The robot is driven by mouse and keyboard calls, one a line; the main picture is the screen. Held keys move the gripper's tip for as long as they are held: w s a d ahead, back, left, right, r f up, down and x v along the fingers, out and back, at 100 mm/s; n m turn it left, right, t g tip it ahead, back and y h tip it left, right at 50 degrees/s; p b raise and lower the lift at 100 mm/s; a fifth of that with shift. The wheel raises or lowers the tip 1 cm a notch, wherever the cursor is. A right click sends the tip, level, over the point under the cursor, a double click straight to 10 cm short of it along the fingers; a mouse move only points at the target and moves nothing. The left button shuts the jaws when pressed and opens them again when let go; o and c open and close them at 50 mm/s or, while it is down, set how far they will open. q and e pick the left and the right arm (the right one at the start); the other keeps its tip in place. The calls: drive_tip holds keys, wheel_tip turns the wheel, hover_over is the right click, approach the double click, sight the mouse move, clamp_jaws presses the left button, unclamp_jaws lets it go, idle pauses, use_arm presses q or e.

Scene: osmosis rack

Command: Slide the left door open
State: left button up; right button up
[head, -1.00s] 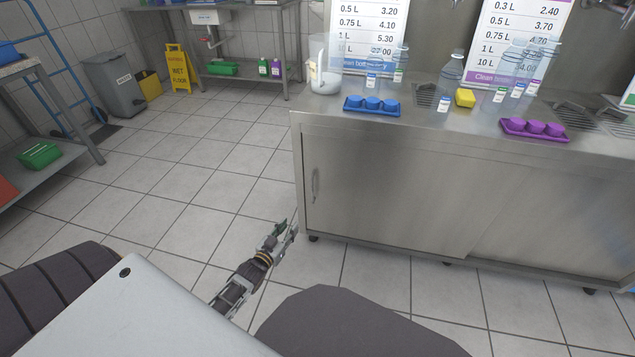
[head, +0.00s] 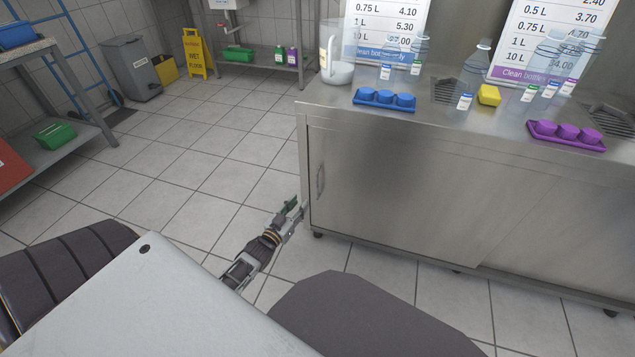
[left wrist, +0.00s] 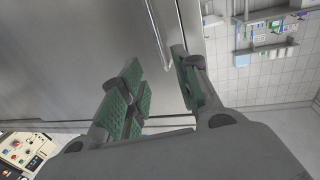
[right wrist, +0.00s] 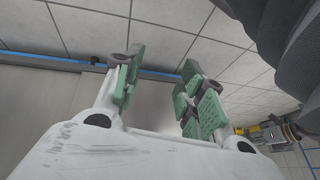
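The left door (head: 380,195) is a plain steel panel on the front of the counter cabinet. Its upright bar handle (head: 320,182) is near the door's left edge. My left gripper (head: 292,212) is in front of the cabinet's left edge, low and left of the handle in the head view. In the left wrist view the handle (left wrist: 158,35) lies beyond and between the open fingers (left wrist: 160,85), apart from them. My right gripper (right wrist: 160,88) is open and empty in its wrist view, facing a grey panel. It is not visible in the head view.
The counter top (head: 425,120) holds a blue cup tray (head: 385,99), clear bottles (head: 472,80), a yellow sponge (head: 489,95), a purple cup tray (head: 566,135) and a jug (head: 338,72). The tiled floor (head: 215,150) left of the cabinet is clear.

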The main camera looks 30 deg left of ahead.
sight(317, 183)
use_arm(q)
drive_tip(key=shift+w, duration=0.1)
use_arm(e)
drive_tip(key=shift+f, duration=0.1)
use_arm(q)
drive_tip(key=w+b, duration=0.4)
drive_tip(key=w, duration=0.7)
drive_tip(key=shift+a, duration=0.2)
drive_tip(key=shift+w+a+b, duration=0.1)
drive_tip(key=shift+w+b, duration=0.35)
drive_tip(key=shift+w, duration=0.85)
use_arm(e)
wheel_tip(317, 183, down, 9)
drive_tip(key=a+t+y, duration=0.1)
drive_tip(key=a, duration=0.1)
drive_tip(key=shift+w+f+m+t, duration=0.15)
drive_tip(key=shift+w+m+t, duration=0.05)
drive_tip(key=shift+m+t, duration=0.2)
